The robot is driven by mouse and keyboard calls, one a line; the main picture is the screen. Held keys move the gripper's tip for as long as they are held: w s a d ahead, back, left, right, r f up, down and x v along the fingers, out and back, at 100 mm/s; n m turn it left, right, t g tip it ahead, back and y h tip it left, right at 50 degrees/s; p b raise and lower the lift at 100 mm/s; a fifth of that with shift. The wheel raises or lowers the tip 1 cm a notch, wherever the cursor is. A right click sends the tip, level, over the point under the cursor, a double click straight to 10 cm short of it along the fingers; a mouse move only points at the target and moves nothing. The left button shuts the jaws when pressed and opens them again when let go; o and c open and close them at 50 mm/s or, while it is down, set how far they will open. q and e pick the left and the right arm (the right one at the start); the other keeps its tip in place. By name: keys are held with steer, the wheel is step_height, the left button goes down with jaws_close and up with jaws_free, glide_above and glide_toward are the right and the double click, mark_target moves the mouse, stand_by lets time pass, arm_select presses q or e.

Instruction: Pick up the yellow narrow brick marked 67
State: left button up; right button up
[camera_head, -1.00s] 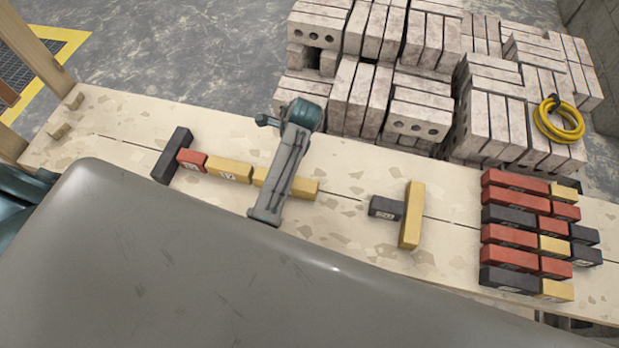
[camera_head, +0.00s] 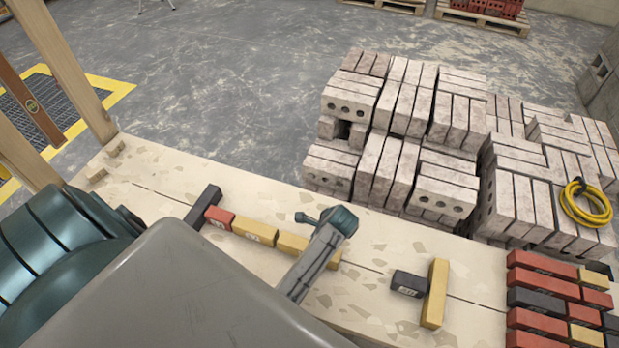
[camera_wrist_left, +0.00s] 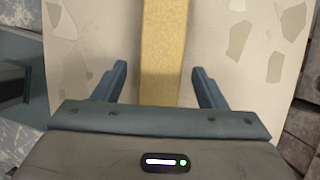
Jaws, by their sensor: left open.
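A row on the plank table has a dark brick (camera_head: 203,207), a short red brick (camera_head: 219,217), a yellow brick (camera_head: 254,230) with a number I cannot read surely, and another yellow brick (camera_head: 289,244). My left gripper (camera_head: 318,255) lies crosswise above that last brick and hides its middle; no 67 is legible on it. In the left wrist view, my gripper (camera_wrist_left: 160,70) is open, with its fingers apart on either side of a yellow brick (camera_wrist_left: 160,45), not closed on it. My right gripper is not in view.
A black marked brick (camera_head: 409,283) touches an unlabelled-looking yellow brick (camera_head: 435,293) to the right. A mixed brick stack (camera_head: 545,297) sits at the table's right end. Grey blocks (camera_head: 410,140) stand behind, with a yellow coil (camera_head: 587,203). Bare table (camera_head: 385,250) lies between.

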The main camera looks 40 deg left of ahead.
arm_select(q)
steer(key=shift+x, duration=1.15)
steer(key=c, duration=1.4)
steer(key=shift+r, duration=0.1)
jaws_close()
steer(key=shift+r, duration=0.1)
